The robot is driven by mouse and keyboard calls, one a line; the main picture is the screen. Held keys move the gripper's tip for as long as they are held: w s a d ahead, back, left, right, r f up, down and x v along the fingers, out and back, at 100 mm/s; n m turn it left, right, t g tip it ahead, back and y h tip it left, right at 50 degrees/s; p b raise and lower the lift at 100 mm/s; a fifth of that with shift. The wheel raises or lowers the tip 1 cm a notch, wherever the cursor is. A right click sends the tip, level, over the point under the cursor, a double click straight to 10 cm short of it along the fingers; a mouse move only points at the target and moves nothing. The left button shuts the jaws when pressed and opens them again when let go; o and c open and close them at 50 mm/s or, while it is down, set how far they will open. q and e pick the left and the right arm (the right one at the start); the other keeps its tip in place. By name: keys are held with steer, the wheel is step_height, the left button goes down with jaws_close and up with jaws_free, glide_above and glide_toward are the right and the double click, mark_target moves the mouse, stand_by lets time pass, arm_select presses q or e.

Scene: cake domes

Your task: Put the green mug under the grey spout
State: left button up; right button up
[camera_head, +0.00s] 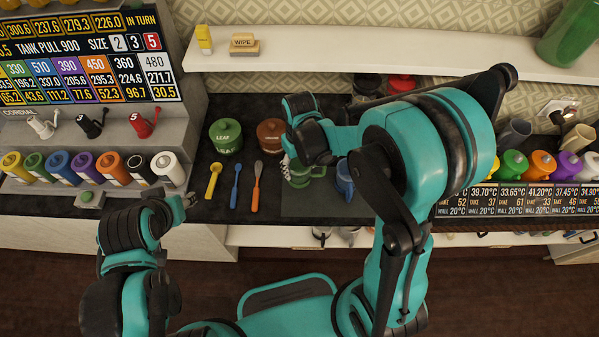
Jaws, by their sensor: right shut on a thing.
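The green mug (300,180) stands on the dark counter in the middle, partly hidden by my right arm. My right gripper (288,152) is at the mug's upper left side and shut on it. The pale grey spout (42,126) is at the far left of the dispenser, beside a black spout (92,123) and a red spout (142,123). The mug is well to the right of the spouts. My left gripper (187,200) is at the counter's front edge, away from the mug; its opening is too small to judge.
A green jar (226,136) and a brown jar (270,134) stand behind. A blue mug (344,180) is close on the right.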

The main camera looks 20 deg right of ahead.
step_height(320, 180, down, 3)
steer(key=shift+r+b, duration=0.15)
steer(key=shift+b, duration=0.3)
steer(key=shift+f, duration=0.2)
steer(key=o, duration=1.4)
steer(key=shift+c, duration=0.2)
